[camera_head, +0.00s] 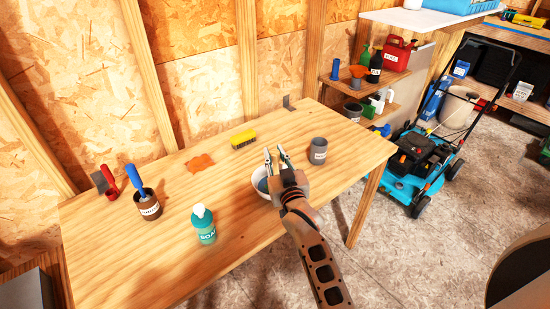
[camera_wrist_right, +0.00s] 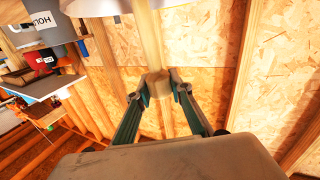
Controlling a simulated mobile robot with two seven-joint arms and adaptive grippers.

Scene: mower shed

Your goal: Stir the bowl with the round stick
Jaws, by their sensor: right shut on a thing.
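The white bowl (camera_head: 257,191) stands on the workbench with something bluish inside, partly hidden behind my right gripper (camera_head: 276,154). In the right wrist view, my right gripper (camera_wrist_right: 158,88) is shut on the round stick (camera_wrist_right: 148,35), a pale wooden rod with a thicker end between the fingertips. The rod runs to the top edge, where part of the white bowl (camera_wrist_right: 98,6) shows. Whether the rod's far end touches the bowl cannot be seen. In the head view the stick is mostly hidden by the gripper. My left gripper is not in view.
A grey labelled cup (camera_head: 318,151) stands close right of the bowl. A yellow brush (camera_head: 243,140) and orange cloth (camera_head: 200,163) lie behind it. A green soap bottle (camera_head: 203,226) and brown cup (camera_head: 148,207) stand left. The workbench front (camera_head: 130,270) is clear.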

